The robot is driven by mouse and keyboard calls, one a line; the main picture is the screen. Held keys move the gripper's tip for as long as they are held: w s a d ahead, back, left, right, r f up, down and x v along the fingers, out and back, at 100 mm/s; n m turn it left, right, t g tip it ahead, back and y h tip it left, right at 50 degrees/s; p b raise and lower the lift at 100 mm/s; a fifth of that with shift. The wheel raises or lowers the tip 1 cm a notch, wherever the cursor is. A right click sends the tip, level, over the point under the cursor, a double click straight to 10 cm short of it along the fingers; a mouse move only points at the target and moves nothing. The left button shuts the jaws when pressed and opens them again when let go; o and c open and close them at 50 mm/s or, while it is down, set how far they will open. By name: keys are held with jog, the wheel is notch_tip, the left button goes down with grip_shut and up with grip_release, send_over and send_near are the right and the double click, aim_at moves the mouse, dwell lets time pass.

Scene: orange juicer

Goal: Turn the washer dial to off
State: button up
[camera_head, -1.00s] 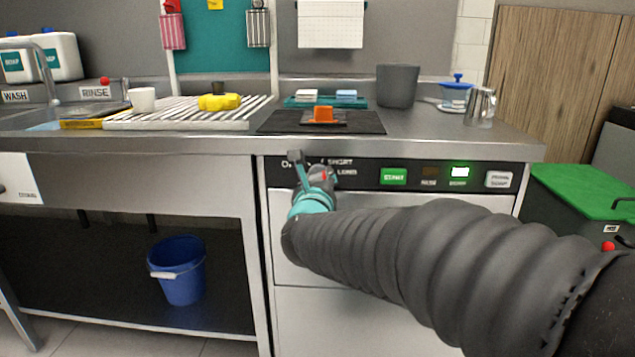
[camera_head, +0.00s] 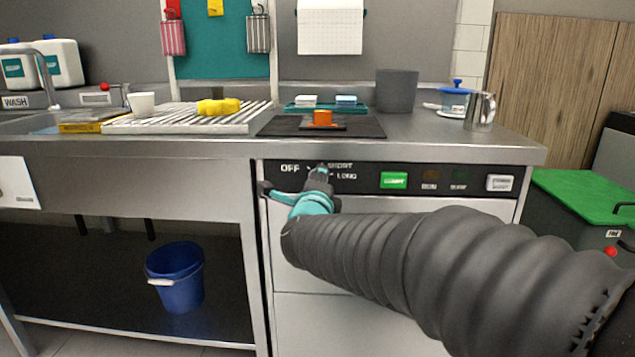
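The washer's control panel (camera_head: 412,180) runs under the counter edge, with the labels OFF, SHORT and LONG around the dial spot. The dial itself is mostly hidden behind my gripper (camera_head: 320,178), so I cannot tell where its pointer stands. My gripper is right at the dial, between OFF on its left and SHORT and LONG on its right. A dark part of my arm's end sticks out to the left, below OFF. The finger gap is too small and covered to judge.
Right of the dial are a green button (camera_head: 394,180), two dark lamps (camera_head: 459,180) and a white button (camera_head: 499,183). The counter (camera_head: 430,138) above holds a black mat (camera_head: 275,123) and a grey container (camera_head: 397,90). A blue bucket (camera_head: 175,277) stands lower left.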

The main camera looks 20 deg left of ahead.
jog(key=n+p, duration=0.2)
jog(key=n, duration=0.4)
jog(key=shift+r+n, duration=0.1)
jog(key=shift+n, duration=0.2)
jog(key=n+p, duration=0.2)
jog(key=n, duration=0.3)
jog(key=shift+n+p, duration=0.3)
jog(key=shift+p, duration=0.1)
jog(key=o, duration=1.2)
jog(key=shift+c, duration=0.2)
